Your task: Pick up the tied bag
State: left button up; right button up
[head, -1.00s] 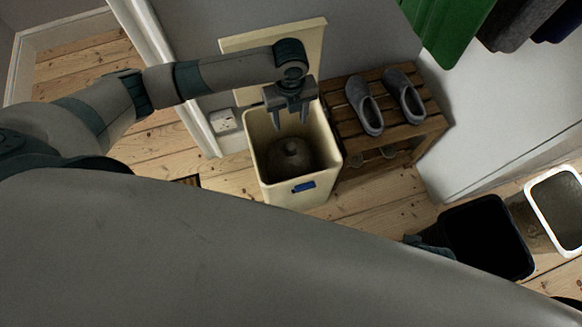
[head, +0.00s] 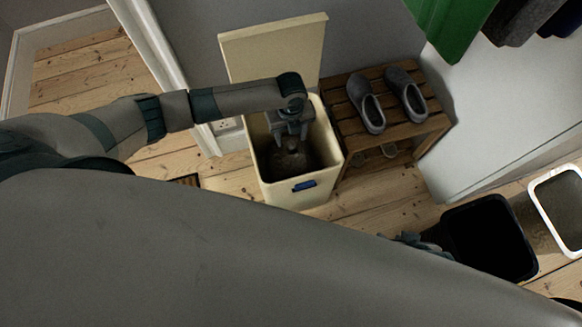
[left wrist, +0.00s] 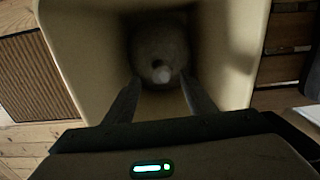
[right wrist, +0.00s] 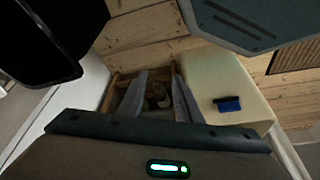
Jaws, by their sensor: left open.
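The tied bag (head: 291,165) is a dark, rounded bag at the bottom of a tall cream bin (head: 278,194). In the left wrist view the bag (left wrist: 152,42) shows a pale knot on top, just beyond and between the fingertips. My left gripper (head: 291,147) points down inside the bin mouth, above the bag. It is open and empty, its fingers (left wrist: 160,80) apart, with no clear contact. It hides part of the bag in the head view. My right gripper (right wrist: 162,72) is open and empty; in the head view it is mostly hidden behind my body.
The bin's raised lid (head: 275,55) leans at the back by the wall. A slatted wooden bench (head: 393,133) with grey shoes (head: 366,103) stands close to its right. A black bin (head: 488,238) and a white-rimmed bin (head: 540,190) stand at the right. Coats (head: 447,25) hang above.

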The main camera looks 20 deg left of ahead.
aim_at(291, 143)
pick_arm(q)
jog(key=shift+d+f+b, duration=0.1)
jog(key=shift+f+b, duration=0.35)
jog(key=shift+f, duration=2.15)
jog(key=shift+s, duration=0.1)
grip_shut()
